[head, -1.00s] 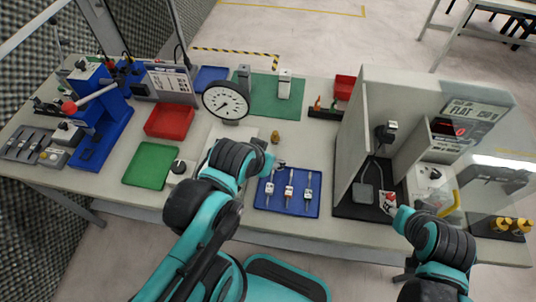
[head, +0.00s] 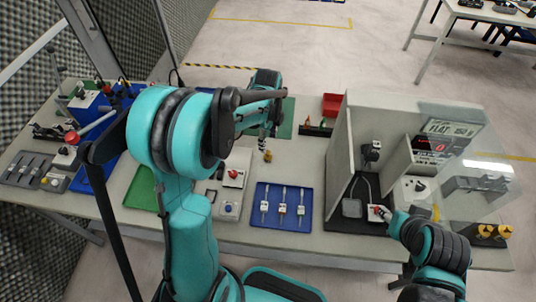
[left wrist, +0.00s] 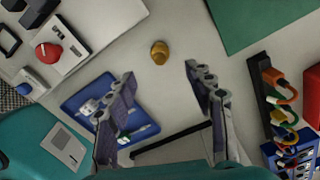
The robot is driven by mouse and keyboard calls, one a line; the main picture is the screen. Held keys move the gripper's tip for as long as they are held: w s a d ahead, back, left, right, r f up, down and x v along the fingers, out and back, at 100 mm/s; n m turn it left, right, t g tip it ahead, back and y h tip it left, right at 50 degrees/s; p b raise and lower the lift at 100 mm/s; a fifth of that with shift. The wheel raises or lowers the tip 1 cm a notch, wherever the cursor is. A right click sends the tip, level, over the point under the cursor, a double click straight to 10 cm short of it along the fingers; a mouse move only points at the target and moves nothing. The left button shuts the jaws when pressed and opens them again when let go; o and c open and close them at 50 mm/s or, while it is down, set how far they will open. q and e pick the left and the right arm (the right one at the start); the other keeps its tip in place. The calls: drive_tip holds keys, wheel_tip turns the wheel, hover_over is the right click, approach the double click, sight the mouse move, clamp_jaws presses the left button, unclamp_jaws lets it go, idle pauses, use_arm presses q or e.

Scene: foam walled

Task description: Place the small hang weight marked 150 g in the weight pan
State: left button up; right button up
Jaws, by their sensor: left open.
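A small brass weight (head: 267,156) stands on the bench behind the blue tray; no marking on it is legible. It also shows in the left wrist view (left wrist: 159,52), beyond the gap between my fingertips and touched by neither. My left gripper (left wrist: 162,80) is open and empty, pointing down over the bench. In the head view my left gripper (head: 268,130) is just behind the brass weight, partly hidden by its own arm. I cannot make out a weight pan.
A blue tray (head: 262,226) holds three slim tools with white tags. A grey-walled booth (head: 338,150) stands to the right, with a small red-buttoned box (head: 378,212). A rack of coloured hooks (left wrist: 268,100) is right of my left gripper. Bare bench surrounds the brass weight.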

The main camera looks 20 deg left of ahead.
sight(268, 152)
use_arm(q)
drive_tip(key=shift+w+f, duration=0.15)
drive_tip(key=shift+f, duration=0.2)
wheel_tip(268, 152, down, 8)
drive_tip(key=b, duration=0.2)
drive_tip(key=shift+r+b, duration=0.15)
drive_tip(key=shift+b, duration=0.2)
drive_tip(key=shift+r, duration=0.1)
drive_tip(key=c, duration=0.4)
clamp_jaws()
